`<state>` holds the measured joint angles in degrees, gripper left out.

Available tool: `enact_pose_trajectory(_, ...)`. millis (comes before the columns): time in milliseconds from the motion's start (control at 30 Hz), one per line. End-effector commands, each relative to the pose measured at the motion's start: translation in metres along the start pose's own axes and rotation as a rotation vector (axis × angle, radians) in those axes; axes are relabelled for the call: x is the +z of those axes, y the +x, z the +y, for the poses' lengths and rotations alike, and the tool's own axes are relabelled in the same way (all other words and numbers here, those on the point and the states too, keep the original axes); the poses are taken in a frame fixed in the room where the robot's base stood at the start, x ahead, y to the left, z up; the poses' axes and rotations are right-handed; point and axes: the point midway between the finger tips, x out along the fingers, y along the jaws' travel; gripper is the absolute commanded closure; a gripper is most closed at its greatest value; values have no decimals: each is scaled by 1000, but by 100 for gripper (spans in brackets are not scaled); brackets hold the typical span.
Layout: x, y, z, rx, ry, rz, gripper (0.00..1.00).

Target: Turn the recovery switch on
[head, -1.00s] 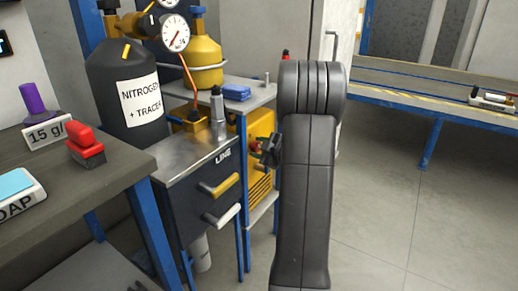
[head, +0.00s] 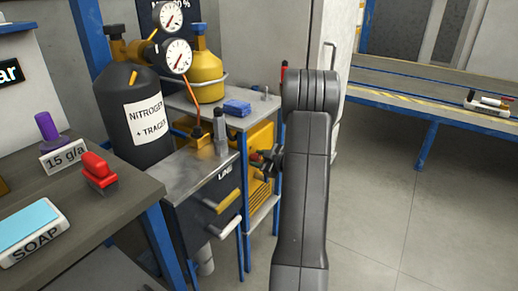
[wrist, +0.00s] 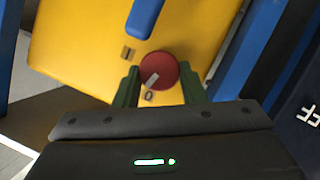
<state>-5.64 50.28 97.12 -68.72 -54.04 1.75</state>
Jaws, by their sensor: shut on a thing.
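The recovery switch is a round red knob (wrist: 158,70) with a pale pointer, on the yellow machine's panel (wrist: 85,40) in the wrist view. The pointer points down and left, towards the 0 mark (wrist: 149,97). The I mark (wrist: 127,53) is at the knob's upper left. My gripper (wrist: 157,84) has its two dark green fingers on either side of the knob and is shut on it. In the head view my gripper (head: 268,161) is at the yellow machine (head: 262,137), small and partly dark; the knob's setting is not readable there.
A dark cabinet (head: 186,212) marked LINE, with a yellow and a white handle, stands left of my gripper. A blue post (wrist: 245,50) is close on the right in the wrist view. A blue handle (wrist: 145,16) is above the knob. Floor at right is clear.

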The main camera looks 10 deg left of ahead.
Motion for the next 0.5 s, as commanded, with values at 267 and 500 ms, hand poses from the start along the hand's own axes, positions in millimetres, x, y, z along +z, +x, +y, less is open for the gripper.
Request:
enact_pose_trajectory(267,-5,-3,5,-71,169,-2,86)
enact_pose_trajectory(500,-4,-3,7,-134,322,-2,86)
